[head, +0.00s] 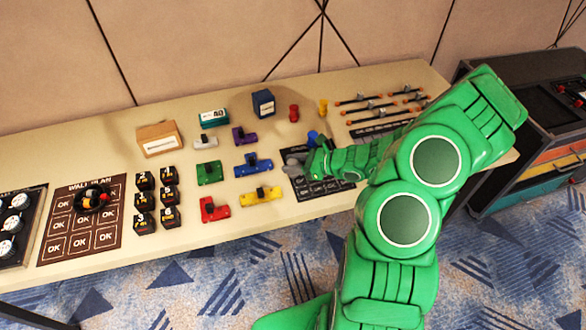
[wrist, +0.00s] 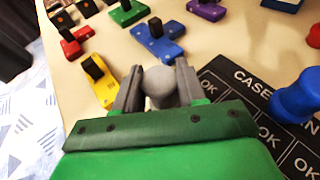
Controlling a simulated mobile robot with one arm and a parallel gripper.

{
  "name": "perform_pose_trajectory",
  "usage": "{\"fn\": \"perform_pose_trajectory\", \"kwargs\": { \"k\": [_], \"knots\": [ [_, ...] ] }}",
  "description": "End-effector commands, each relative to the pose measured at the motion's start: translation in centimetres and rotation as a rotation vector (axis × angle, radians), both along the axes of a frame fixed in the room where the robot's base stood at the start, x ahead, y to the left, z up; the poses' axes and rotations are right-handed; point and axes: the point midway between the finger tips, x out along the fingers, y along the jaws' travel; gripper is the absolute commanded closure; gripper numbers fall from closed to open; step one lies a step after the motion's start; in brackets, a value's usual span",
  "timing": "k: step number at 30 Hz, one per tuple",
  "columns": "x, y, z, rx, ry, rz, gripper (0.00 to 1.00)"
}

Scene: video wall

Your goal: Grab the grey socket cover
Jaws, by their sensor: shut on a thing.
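The grey socket cover (wrist: 160,84), a rounded knob, sits between the two dark grey fingers of my gripper (wrist: 158,92) in the wrist view. The fingers are shut on it from both sides. Its lower part is hidden behind the gripper body, so I cannot tell whether it touches the table. In the head view my gripper (head: 296,163) is over the left edge of a black mat (head: 332,187) marked OK. My arm hides part of that mat.
A blue peg-like piece (wrist: 297,96) stands on the mat, right of my gripper. Yellow (head: 261,196), blue (head: 253,165) and red (head: 213,209) blocks lie to the left. A red piece (head: 294,113) and a yellow piece (head: 323,107) stand farther back.

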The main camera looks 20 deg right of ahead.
Motion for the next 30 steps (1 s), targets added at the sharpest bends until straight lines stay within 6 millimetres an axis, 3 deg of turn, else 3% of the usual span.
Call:
{"fn": "perform_pose_trajectory", "kwargs": {
  "k": [11, 30],
  "knots": [
    [0.0, 0.0, 0.6, 0.000, -0.001, 0.000, 0.89],
    [0.0, -0.1, 8.0, -0.003, -0.003, 0.000, 0.89]
  ]
}}
